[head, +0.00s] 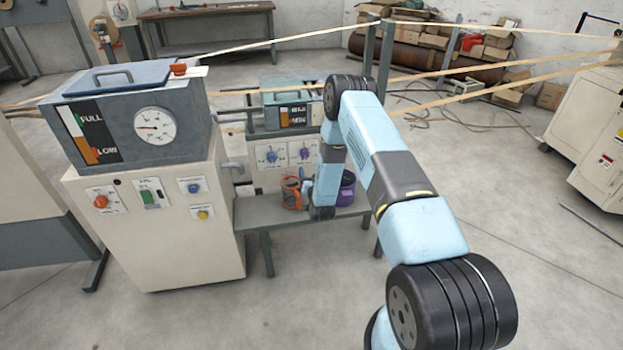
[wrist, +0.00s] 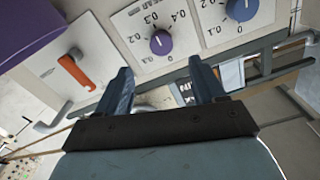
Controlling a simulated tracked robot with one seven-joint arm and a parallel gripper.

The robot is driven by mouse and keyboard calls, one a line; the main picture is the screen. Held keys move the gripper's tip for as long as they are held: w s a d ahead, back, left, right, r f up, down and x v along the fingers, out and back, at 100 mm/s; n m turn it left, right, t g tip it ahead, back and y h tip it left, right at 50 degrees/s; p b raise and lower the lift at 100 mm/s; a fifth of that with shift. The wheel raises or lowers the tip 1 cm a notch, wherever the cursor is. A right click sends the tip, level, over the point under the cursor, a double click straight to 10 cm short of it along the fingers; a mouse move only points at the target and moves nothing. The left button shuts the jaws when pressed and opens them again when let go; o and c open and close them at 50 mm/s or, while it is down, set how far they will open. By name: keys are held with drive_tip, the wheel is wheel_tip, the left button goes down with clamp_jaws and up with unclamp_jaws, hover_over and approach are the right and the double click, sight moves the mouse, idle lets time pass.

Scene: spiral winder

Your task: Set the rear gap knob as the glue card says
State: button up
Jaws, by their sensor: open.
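Two gap-type knobs sit side by side on white dial plates of the cream cabinet: a blue knob (head: 272,156) and a purple knob (head: 305,153). In the tilted wrist view, the purple knob (wrist: 161,42) is ahead of my gripper (wrist: 160,70), between its fingertips in the picture but apart from them. The blue knob (wrist: 242,8) is at the upper right edge. Scale numbers such as 0.2, 0.3 and 0.4 show; I cannot read which knob is the rear one or its exact setting. My gripper is open and empty. I cannot identify a glue card for certain.
An orange lever (wrist: 76,72) on a white plate is left of the purple knob in the wrist view. An orange pot (head: 291,193) and a purple pot (head: 347,188) stand on the shelf (head: 262,216) below the knobs. A glue machine-like cabinet (head: 160,230) stands left.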

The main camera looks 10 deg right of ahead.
drive_tip(key=shift+s, duration=1.15)
